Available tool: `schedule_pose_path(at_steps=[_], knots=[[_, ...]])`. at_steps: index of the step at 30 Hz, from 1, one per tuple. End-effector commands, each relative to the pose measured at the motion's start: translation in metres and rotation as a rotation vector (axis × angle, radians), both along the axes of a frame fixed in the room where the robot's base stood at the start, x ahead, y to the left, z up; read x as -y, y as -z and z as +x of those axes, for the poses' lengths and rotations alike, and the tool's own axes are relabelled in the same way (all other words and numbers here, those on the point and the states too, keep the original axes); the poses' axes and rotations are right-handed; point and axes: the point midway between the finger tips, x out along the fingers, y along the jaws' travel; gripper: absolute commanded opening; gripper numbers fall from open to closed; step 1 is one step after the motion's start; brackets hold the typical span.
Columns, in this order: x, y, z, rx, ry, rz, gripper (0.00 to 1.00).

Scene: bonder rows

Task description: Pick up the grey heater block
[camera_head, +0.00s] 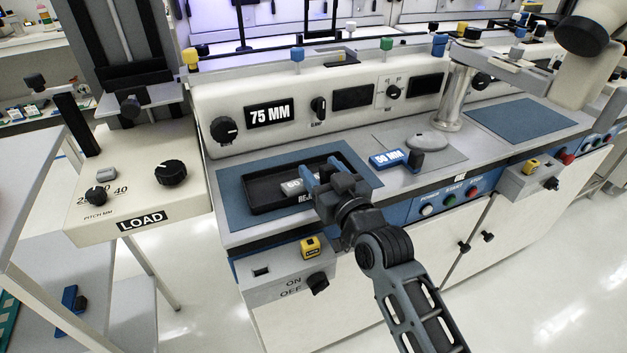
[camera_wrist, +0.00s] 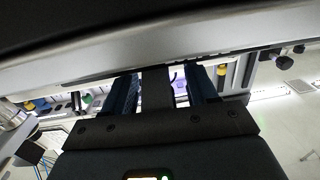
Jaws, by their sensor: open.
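A light grey block (camera_head: 291,188) with a partly covered label that seems to begin with "60" lies in the black tray (camera_head: 262,206) on the blue mat; I take it for the grey heater block. My gripper (camera_head: 321,170) is open over the right part of the tray, with its blue fingers just right of the block. Its body hides part of the tray and of the "REJ..." label. I cannot tell whether a finger touches the block. In the wrist view my gripper's two fingers (camera_wrist: 163,92) stand apart, and I cannot make out the block there.
A blue block (camera_head: 386,159) marked "MM" lies right of my gripper, by a dark knob-like piece (camera_head: 416,161) and a round grey disc (camera_head: 426,141). The bonder's panel (camera_head: 330,105) rises behind the tray. A LOAD unit (camera_head: 140,195) stands left. An empty blue mat (camera_head: 522,119) lies far right.

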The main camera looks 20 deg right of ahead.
Motion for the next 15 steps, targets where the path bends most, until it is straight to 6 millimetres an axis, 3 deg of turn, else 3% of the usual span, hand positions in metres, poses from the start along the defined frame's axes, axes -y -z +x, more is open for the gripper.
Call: schedule_pose_path(at_steps=[2, 15], knots=[[0.0000, 0.0001, -0.0002, 0.000, 0.000, 0.000, 0.57], [-0.0001, 0.0000, -0.0004, 0.000, 0.000, 0.000, 0.16]])
